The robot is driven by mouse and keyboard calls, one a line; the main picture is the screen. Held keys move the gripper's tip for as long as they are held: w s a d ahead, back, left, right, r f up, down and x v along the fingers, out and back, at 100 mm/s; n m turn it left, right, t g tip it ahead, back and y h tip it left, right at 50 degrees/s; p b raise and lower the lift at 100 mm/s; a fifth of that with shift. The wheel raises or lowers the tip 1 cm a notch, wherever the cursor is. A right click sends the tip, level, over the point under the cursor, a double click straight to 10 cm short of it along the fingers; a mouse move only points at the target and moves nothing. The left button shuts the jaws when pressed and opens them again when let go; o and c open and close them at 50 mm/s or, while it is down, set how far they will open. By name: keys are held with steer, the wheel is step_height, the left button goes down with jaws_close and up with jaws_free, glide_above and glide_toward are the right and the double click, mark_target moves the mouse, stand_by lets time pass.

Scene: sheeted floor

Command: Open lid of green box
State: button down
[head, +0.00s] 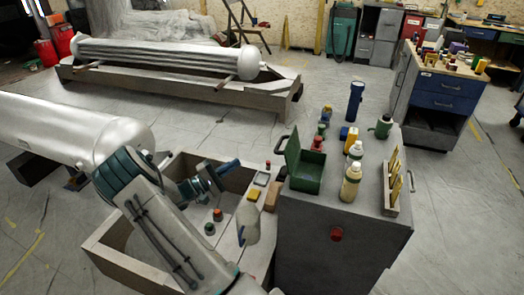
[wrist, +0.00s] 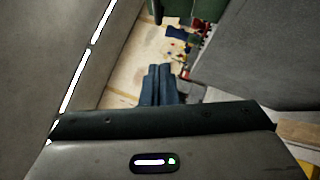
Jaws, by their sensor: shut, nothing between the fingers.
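The green box (head: 308,178) stands on top of the grey cabinet, towards its left side. Its lid (head: 292,156) stands raised at the box's left side, and the inside of the box shows from above. My gripper (head: 232,164) is left of the box and apart from it, over the wooden crate area. In the wrist view the two dark blue fingers (wrist: 158,70) lie side by side, shut with nothing between them. I cannot clearly make out the box in the wrist view.
The grey cabinet (head: 325,235) also bears bottles (head: 350,183), a blue flashlight (head: 355,100), a green mug (head: 384,126) and a wooden holder (head: 391,202). A wooden crate (head: 105,265) lies left of it. Bare floor (head: 450,230) is at the right.

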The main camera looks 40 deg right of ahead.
steer(key=s+a+r+x, duration=0.1)
steer(key=s+x, duration=0.1)
steer(key=x, duration=1.1)
steer(key=shift+s+p, duration=0.15)
steer(key=shift+p, duration=0.2)
steer(key=shift+s+d+r+m+y, duration=0.1)
steer(key=shift+s+r+m+y, duration=0.15)
steer(key=shift+r+m+y, duration=0.25)
steer(key=shift+s+d+r+m+y, duration=0.1)
steer(key=shift+s+r+m+y, duration=0.15)
steer(key=shift+r+m, duration=0.3)
steer(key=shift+w+f, duration=0.1)
steer(key=v, duration=1.3)
steer(key=shift+w+a, duration=0.2)
steer(key=shift+a, duration=0.2)
